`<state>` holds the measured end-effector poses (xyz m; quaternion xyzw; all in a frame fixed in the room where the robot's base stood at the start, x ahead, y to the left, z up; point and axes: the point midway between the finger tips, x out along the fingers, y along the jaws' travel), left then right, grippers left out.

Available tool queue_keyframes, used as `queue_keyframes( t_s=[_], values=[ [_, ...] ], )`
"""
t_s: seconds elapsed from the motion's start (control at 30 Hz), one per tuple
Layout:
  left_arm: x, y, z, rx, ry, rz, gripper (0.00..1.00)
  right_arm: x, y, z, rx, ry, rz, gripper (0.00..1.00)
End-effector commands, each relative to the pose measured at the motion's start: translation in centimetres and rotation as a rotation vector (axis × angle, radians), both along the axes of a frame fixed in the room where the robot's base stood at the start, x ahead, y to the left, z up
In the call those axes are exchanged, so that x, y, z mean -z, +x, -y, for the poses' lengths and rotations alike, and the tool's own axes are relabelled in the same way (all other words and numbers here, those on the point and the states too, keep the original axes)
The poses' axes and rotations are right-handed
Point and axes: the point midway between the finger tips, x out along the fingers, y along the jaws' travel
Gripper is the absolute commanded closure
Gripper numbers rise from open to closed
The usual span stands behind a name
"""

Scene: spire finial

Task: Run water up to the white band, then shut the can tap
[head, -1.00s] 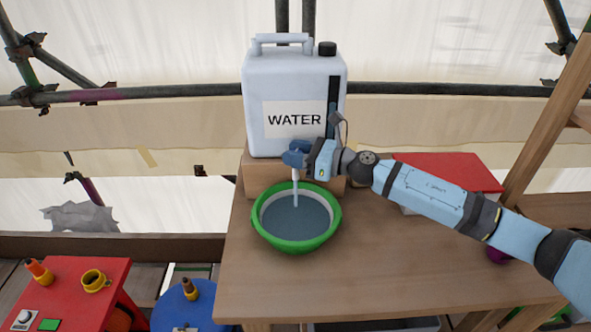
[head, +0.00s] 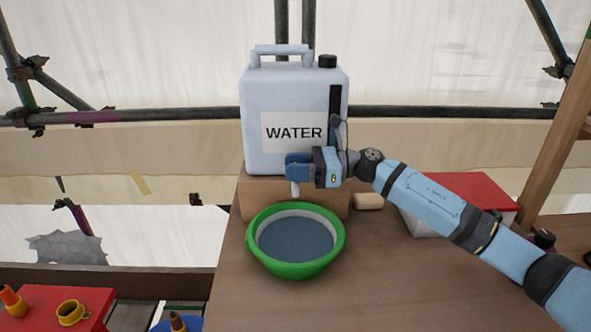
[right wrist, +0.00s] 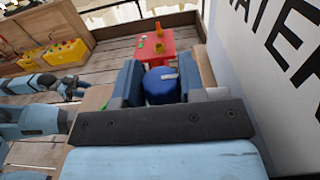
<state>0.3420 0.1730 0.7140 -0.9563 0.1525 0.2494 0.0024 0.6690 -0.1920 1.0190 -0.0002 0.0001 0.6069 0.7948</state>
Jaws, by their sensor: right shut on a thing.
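The white can (head: 292,100) marked WATER stands on a wooden block (head: 262,198). My right gripper (head: 298,165) is shut on the can tap at its lower front; the fingers hide the handle. The tap's pale spout (head: 295,189) points down over the green bowl (head: 322,264), and no stream shows below it. The water (head: 296,240) in the bowl is dark and flat, its edge meeting the lower side of the white band (head: 292,211). In the right wrist view my left arm shows at the left, with its gripper (right wrist: 76,87) small and unclear.
A white box with a red lid (head: 465,192) stands behind my right forearm, and a pale block (head: 368,201) lies beside the wooden block. A red table (head: 88,300) with a yellow cup (head: 72,312) is at lower left. The bench right of the bowl is clear.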

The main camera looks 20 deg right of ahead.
Motion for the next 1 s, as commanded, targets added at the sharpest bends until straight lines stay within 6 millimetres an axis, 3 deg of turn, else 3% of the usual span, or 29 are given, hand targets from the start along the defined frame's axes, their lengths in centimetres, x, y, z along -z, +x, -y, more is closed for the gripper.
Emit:
queue_keyframes(
  t_s=[0.17,0.2,0.3,0.67,1.0],
  values=[
    [0.0,0.0,-0.1,-0.002,0.000,0.000,0.57,0.0,0.0,0.0,0.000,0.000,-0.001,0.87],
    [0.0,0.0,-0.1,-0.003,0.001,0.000,0.57,0.0,0.0,0.0,0.000,0.000,-0.001,0.56],
    [0.1,0.1,-0.2,-0.004,0.003,-0.001,0.57,0.0,0.0,0.0,0.000,0.000,-0.001,0.38],
    [0.1,0.1,-0.3,-0.006,0.004,0.000,0.57,0.0,-0.2,0.7,0.002,0.000,-0.001,0.38],
    [0.3,0.0,-0.2,-0.004,0.000,-0.001,0.57,0.2,-1.9,7.1,0.004,-0.001,-0.003,0.38]
  ],
)
